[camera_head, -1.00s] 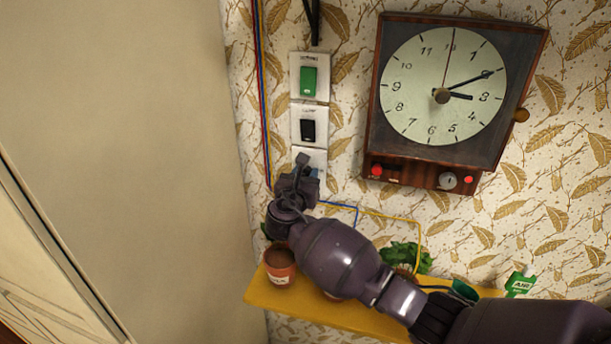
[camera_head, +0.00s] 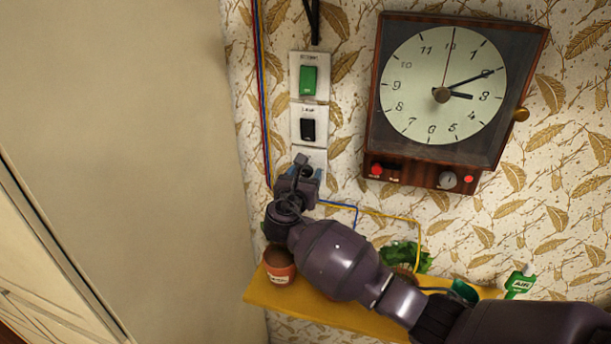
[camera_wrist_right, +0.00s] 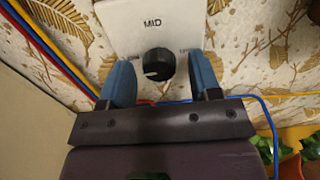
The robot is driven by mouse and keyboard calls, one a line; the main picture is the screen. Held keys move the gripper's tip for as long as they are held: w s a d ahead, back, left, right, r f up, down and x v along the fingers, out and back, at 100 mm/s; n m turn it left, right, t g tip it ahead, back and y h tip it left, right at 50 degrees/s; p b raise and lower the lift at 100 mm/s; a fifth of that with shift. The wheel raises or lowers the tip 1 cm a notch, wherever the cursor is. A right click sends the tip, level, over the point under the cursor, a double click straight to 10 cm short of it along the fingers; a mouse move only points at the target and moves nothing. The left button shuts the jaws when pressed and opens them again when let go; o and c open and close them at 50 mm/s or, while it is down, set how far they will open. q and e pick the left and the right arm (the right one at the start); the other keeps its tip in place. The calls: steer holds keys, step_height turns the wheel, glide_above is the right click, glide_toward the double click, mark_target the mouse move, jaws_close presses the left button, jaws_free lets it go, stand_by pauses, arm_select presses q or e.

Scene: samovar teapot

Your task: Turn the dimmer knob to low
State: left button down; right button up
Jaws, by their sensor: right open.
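The dimmer knob (camera_wrist_right: 158,64) is round and black, on a white wall plate (camera_wrist_right: 160,22) marked MID above it. Its white pointer mark faces left and slightly down in the wrist view. Small labels at the knob's left and right are partly covered and unreadable. My right gripper (camera_wrist_right: 161,77) is open, with one blue finger on each side of the knob and visible gaps between. In the head view my right gripper (camera_head: 306,172) is in front of the lowest plate (camera_head: 318,157) and hides the knob. My left gripper is not in view.
Above are plates with a green switch (camera_head: 308,81) and a black switch (camera_head: 308,130). A clock (camera_head: 442,90) hangs to the right. Below, a yellow shelf (camera_head: 258,295) holds a terracotta pot (camera_head: 279,265) and plants. Coloured wires (camera_head: 262,100) run left of the plates.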

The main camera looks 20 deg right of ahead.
steer(key=b+v, duration=0.1)
steer(key=v, duration=0.9)
steer(key=shift+a, duration=0.1)
steer(key=w+a+m+t+y, duration=0.2)
steer(key=a+m+y, duration=0.3)
steer(key=m+y, duration=0.25)
steer(key=s+d+f+m+g+y, duration=0.1)
steer(key=s+d+f+m+y, duration=0.1)
steer(key=s+f+m+y, duration=0.5)
steer(key=s+d+f+m+g+h+b, duration=0.1)
steer(key=s+d+f+m+g+h, duration=0.1)
steer(key=s+d+f+m, duration=0.5)
steer(key=s+d+f+m+g+h+b, duration=0.1)
steer(key=s+d+f+m+g+h, duration=0.1)
steer(key=s+d+f+m, duration=0.5)
steer(key=s+d+f, duration=0.2)
steer(key=s+f, duration=0.4)
steer(key=s, duration=0.4)
steer(key=shift+h, duration=0.35)
